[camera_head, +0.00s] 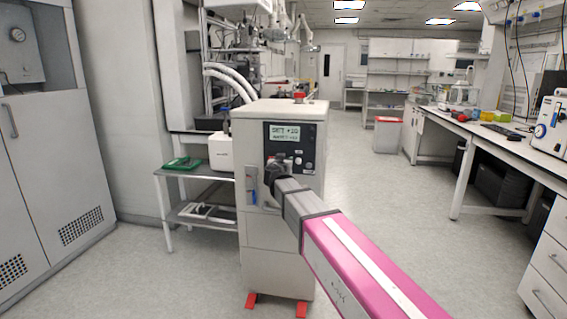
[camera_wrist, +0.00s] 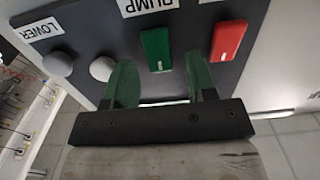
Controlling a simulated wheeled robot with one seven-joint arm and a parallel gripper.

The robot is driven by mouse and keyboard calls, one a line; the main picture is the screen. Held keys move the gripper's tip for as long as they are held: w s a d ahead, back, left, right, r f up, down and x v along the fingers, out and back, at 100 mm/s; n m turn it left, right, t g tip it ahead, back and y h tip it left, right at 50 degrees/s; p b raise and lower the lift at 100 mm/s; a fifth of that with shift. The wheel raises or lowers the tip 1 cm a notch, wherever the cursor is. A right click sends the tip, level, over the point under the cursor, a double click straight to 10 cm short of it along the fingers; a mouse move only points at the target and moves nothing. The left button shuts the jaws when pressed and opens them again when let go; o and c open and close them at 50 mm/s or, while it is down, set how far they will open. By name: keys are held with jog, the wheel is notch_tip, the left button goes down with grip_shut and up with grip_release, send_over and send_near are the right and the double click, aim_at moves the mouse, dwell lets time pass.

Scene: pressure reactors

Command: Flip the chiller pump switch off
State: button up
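The chiller (camera_head: 280,225) is a tall pale cabinet with a dark control panel (camera_head: 311,140) and a lit display (camera_head: 285,133). In the wrist view, a green switch (camera_wrist: 155,48) sits below a label reading PUMP (camera_wrist: 148,5). A red switch (camera_wrist: 228,40) is to its right. My gripper (camera_wrist: 159,65) is open, its two green fingers apart and close to the panel. The green switch shows between and just beyond the fingertips; I cannot tell whether they touch it.
A low side table (camera_head: 200,172) with a green item (camera_head: 182,163) stands left of the chiller. A long bench (camera_head: 480,135) is at right. The floor between is clear.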

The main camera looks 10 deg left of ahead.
jog(key=s, duration=1)
jog(key=shift+s+a, duration=0.4)
jog(key=shift+a, duration=0.05)
jog(key=shift+d, duration=0.1)
jog(key=s+d+f+m+g+h, duration=0.15)
jog(key=d+f+g, duration=0.35)
jog(key=d+f, duration=0.6)
jog(key=s+d+f+n+g+h, duration=0.15)
jog(key=d+f+g, duration=0.25)
jog(key=d+f, duration=0.7)
jog(key=s+d+f+g+y, duration=0.2)
jog(key=s+d+f+g, duration=0.2)
jog(key=s, duration=0.4)
jog(key=s+d+f+n+g+y, duration=0.1)
jog(key=s+d+f+g+y, duration=0.1)
jog(key=s+d+f+g, duration=0.2)
jog(key=s+d+f, duration=0.3)
jog(key=s+f, duration=0.1)
jog(key=f, duration=0.1)
jog(key=shift+f+g+y, duration=0.3)
